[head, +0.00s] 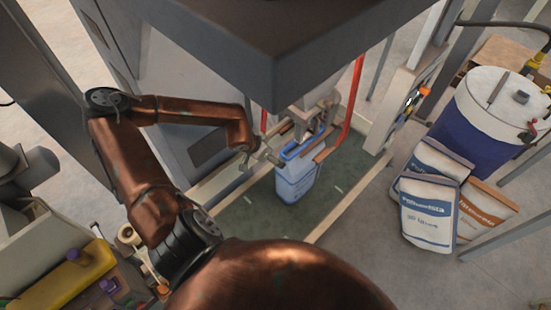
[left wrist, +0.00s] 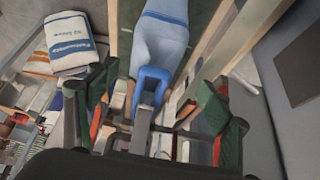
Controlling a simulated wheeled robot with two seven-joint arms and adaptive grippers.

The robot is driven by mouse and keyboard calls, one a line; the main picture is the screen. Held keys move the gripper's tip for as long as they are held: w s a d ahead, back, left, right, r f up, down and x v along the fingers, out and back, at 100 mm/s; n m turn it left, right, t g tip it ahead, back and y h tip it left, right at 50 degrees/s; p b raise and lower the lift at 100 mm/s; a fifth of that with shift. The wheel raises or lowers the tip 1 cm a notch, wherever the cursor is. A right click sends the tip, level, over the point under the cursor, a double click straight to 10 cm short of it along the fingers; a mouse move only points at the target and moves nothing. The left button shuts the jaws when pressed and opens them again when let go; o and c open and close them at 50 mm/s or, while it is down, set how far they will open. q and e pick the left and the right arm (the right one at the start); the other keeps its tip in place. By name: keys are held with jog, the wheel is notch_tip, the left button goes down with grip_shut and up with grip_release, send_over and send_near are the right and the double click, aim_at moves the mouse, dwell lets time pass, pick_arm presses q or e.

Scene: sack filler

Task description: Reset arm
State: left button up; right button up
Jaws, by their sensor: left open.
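A blue and white sack (head: 296,180) hangs upright under the filler spout (head: 312,112), between two orange-brown clamp bars. My left gripper (head: 270,157) is at the left side of the sack's top, with its arm reaching in from the left. In the left wrist view my left gripper (left wrist: 155,118) has its fingers wide apart, one on each side of the picture. The sack (left wrist: 163,45) runs up the middle of that view, and a blue loop-shaped part (left wrist: 151,84) lies between the fingers. I cannot tell whether the gripper touches the sack. My right gripper is not in view.
Filled sacks (head: 428,212) lean together on the floor at right, beside a blue drum with a white lid (head: 500,105). A red upright pipe (head: 354,95) stands right of the spout. The dark machine hood (head: 290,45) overhangs. A cluttered bench (head: 95,270) is at lower left.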

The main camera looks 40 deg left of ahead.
pick_arm(q)
jog(key=v, duration=0.5)
jog(key=shift+s+r, duration=0.2)
jog(key=shift+r, duration=0.1)
jog(key=shift+w+f, duration=0.1)
jog(key=x, duration=0.8)
jog(key=w+x, duration=0.1)
jog(key=x, duration=0.3)
jog(key=shift+w, duration=0.25)
jog(key=shift+s, duration=0.1)
